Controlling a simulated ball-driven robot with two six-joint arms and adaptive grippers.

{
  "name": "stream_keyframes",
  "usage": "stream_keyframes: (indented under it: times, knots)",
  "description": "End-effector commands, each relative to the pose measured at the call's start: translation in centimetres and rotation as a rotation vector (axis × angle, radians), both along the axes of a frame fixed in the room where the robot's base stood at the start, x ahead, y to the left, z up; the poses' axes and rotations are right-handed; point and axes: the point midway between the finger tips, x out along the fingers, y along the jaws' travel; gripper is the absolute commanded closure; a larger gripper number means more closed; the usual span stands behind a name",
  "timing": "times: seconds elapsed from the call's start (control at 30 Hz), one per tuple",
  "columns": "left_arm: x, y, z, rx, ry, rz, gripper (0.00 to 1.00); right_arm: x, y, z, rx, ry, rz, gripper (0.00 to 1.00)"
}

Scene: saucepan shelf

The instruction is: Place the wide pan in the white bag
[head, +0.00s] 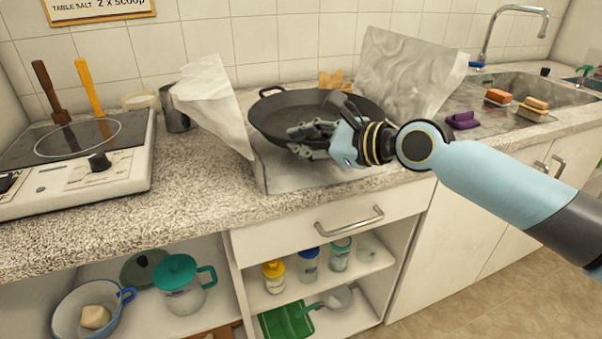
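The wide pan (280,113) is a black, wok-like pan with small side handles. It sits level on the counter, between the raised sides of the white bag. The bag shows as a crumpled left flap (214,107), a larger right flap (408,70) and a flat sheet in front under the pan. My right gripper (303,141) is at the pan's near right rim, one finger over the rim and one lower outside it. Whether it is closed on the rim is unclear. The gripper and wrist hide part of the rim. My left gripper is out of view.
A hob (60,170) with two wooden-handled utensils and a metal cup (176,109) stand left. A sink (540,90) with sponges and a purple item (463,120) is right. Open shelves below hold jars, a teal-lidded pot (182,282) and a blue pan (70,315).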

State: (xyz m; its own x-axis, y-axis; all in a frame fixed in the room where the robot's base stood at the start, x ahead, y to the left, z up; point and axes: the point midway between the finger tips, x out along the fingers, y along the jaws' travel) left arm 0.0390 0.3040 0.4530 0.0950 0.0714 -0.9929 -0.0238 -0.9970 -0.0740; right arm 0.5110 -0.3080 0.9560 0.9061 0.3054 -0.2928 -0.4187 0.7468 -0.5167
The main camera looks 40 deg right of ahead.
Motion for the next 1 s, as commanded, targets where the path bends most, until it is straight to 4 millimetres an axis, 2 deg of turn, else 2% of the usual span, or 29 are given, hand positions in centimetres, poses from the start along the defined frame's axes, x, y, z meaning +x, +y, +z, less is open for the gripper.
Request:
stream_keyframes:
  times: [0.17,0.4,0.73,0.8,0.93,1.0]
  knots:
    - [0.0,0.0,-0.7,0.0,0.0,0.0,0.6,0.5,0.0,-0.9,-0.001,-0.003,0.001,1.0]
    - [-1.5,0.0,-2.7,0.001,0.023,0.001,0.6,0.5,0.0,-4.2,-0.001,-0.003,0.0,1.0]
    - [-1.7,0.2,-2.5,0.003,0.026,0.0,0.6,0.4,0.0,-4.2,-0.002,-0.004,0.001,1.0]
    - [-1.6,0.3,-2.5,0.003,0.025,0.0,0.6,0.4,0.0,-4.3,0.0,-0.001,0.001,0.88]
    - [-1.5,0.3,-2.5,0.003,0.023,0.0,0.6,0.4,0.0,-4.3,0.0,-0.001,0.001,0.71]
    - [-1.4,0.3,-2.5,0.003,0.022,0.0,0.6,0.4,0.0,-4.3,0.0,-0.001,0.001,0.71]
